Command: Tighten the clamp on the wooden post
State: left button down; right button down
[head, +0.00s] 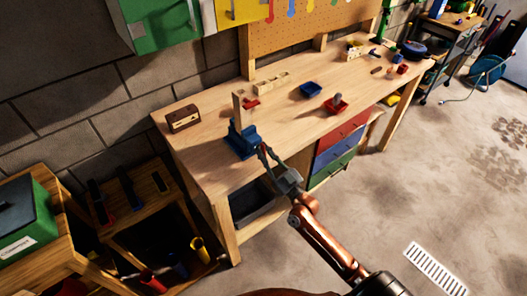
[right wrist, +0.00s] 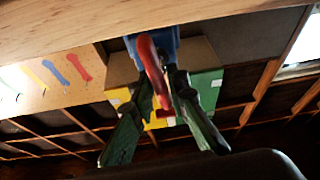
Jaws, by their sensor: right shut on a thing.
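The blue clamp (head: 242,142) sits at the front edge of the workbench. The light wooden post (head: 238,108) stands upright at it; whether the jaws press on the post is too small to tell. My right gripper (head: 264,150) is at the clamp's front right side. In the right wrist view, the clamp's blue body (right wrist: 172,45) shows beyond the fingers. My right gripper (right wrist: 165,90) is shut on the curved red handle (right wrist: 150,62), which lies between its fingers. The post is not visible there. My left gripper is not in view.
The workbench (head: 200,145) holds a brown radio (head: 183,118), a wooden block with holes (head: 272,83), a blue bin (head: 311,89) and a red bin (head: 337,105). Coloured drawers (head: 335,150) are below. Bare floor (head: 430,190) lies to the right.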

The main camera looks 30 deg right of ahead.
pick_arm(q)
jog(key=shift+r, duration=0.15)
